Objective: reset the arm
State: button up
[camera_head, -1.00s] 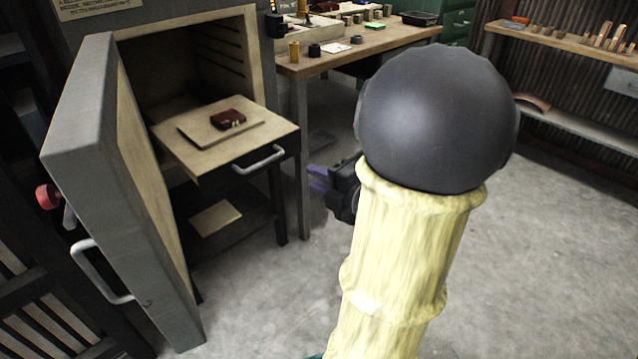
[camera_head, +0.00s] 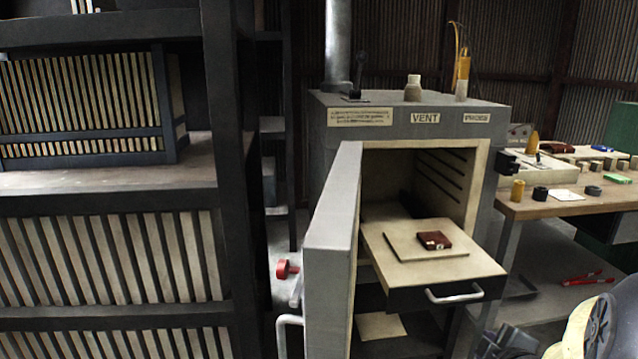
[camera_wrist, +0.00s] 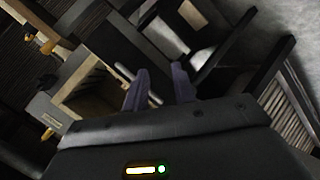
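My gripper (camera_wrist: 160,84) shows in the wrist view with its two purple fingers apart and nothing between them. In the head view only part of my arm shows at the lower right corner, and the fingertips cannot be made out there. The grey oven (camera_head: 427,132) stands with its door (camera_head: 334,240) open. Its tray (camera_head: 485,268) is pulled out by the handle side. A pale board (camera_head: 400,247) lies on the tray with a dark red block (camera_head: 434,240) on it. My gripper is apart from the oven, to its right in the head view.
A dark rack (camera_head: 222,150) with slatted panels fills the left. A workbench (camera_head: 560,205) with small jars and parts stands at the right, behind my arm. A red knob (camera_head: 285,269) sits beside the oven door. The oven also shows in the wrist view (camera_wrist: 60,112).

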jog(key=s+a+f+m+g+y, duration=0.1)
jog(key=s+a+f+m+g, duration=0.3)
jog(key=a, duration=0.5)
jog(key=s+a+f+m+g+y, duration=0.1)
jog(key=s+a+f+m+g, duration=0.2)
jog(key=s+a+m+g, duration=0.35)
notch_tip(320, 180, up, 38)
jog(key=w+a+t+p, duration=0.1)
jog(key=a+p, duration=0.1)
jog(key=p, duration=3.6)
jog(key=shift+w+t+p, duration=0.3)
jog(key=shift+w+t, duration=0.05)
jog(key=shift+r, duration=0.1)
jog(key=w+p+v, duration=0.2)
jog(key=p+v, duration=0.6)
jog(key=w+r+p+v, duration=0.1)
jog(key=p+v, duration=0.7)
jog(key=p, duration=0.1)
jog(key=shift+w+r, duration=0.25)
jog(key=shift+w, duration=0.1)
jog(key=shift+a, duration=0.1)
jog(key=shift+o, duration=0.2)
